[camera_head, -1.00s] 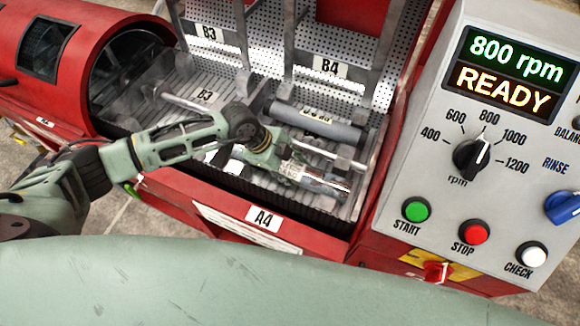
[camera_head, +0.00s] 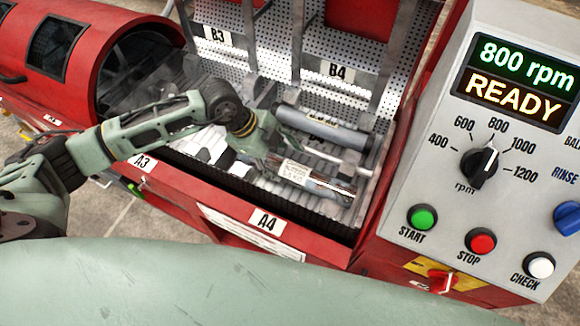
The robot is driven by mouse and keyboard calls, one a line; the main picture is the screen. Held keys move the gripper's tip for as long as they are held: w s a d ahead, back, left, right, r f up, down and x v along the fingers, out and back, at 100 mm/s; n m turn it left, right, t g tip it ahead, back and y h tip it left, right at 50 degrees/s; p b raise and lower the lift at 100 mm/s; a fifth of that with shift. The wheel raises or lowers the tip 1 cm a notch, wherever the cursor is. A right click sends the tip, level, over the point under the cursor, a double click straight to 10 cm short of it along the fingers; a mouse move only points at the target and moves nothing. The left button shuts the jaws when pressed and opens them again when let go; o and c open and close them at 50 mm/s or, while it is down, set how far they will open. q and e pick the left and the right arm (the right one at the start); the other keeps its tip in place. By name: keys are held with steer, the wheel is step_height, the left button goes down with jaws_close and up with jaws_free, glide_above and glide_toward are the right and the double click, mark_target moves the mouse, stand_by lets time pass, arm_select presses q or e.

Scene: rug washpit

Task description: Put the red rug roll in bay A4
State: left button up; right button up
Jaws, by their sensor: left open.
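A roll with a white label and a dark reddish-brown stretch (camera_head: 338,188) lies low in the front row of the red machine, behind the A4 plate (camera_head: 266,221). I take it for the red rug roll; little of its colour shows. My left gripper (camera_head: 290,160) is open at the roll's left and upper side, pointing down and right. Its fingers partly hide the roll, and I cannot tell whether they touch it. My right gripper is not in view.
A grey roll (camera_head: 325,130) lies in the row behind, below the B4 plate (camera_head: 338,70). Upright metal dividers stand behind. The red drum (camera_head: 138,55) is at the left. The control panel (camera_head: 500,180) reads 800 rpm, READY and stands close at the right.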

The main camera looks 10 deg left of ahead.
arm_select(q)
steer(key=shift+v, duration=1.9)
